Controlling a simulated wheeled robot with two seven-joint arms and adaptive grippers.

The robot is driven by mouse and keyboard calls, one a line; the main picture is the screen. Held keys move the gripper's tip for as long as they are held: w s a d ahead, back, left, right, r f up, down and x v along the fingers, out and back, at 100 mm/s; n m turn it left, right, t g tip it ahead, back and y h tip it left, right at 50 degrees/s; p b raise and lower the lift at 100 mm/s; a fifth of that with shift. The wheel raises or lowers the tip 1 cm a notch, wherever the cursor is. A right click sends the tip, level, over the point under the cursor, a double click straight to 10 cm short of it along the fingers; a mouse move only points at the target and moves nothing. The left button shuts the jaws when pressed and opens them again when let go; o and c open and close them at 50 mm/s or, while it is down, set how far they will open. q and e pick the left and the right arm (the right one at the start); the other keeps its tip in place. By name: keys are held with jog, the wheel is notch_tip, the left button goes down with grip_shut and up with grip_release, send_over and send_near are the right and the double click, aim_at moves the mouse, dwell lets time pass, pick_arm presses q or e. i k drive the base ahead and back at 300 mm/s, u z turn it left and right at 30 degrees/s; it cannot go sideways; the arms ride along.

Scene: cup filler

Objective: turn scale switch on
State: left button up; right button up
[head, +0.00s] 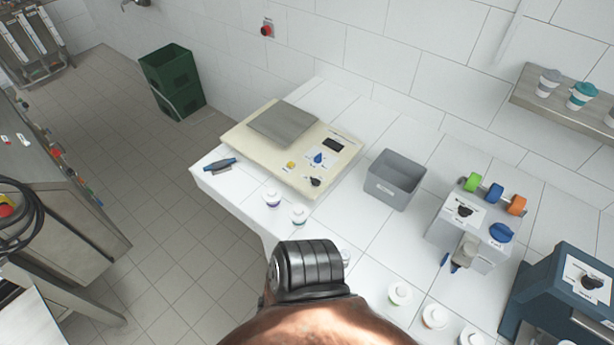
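The scale (255,160) is a flat cream unit on the left part of the white worktop. It has a grey metal plate (284,124) on top and a small dark display (334,145). Its panel carries a blue knob (318,158), a yellow button (291,165) and a black rotary switch (315,182) near the front right corner. The switch labels are too small to read, so I cannot tell the switch's setting. Neither gripper is in view. A black ribbed part and a copper-coloured part of my own body show at the bottom centre.
A grey bin (393,180) stands right of the scale. Farther right are a grey dispenser (470,232) and a dark blue machine (566,290). Bare worktop separates scale and bin.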

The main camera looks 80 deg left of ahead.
aim_at(315, 182)
jog(key=u, duration=1.9)
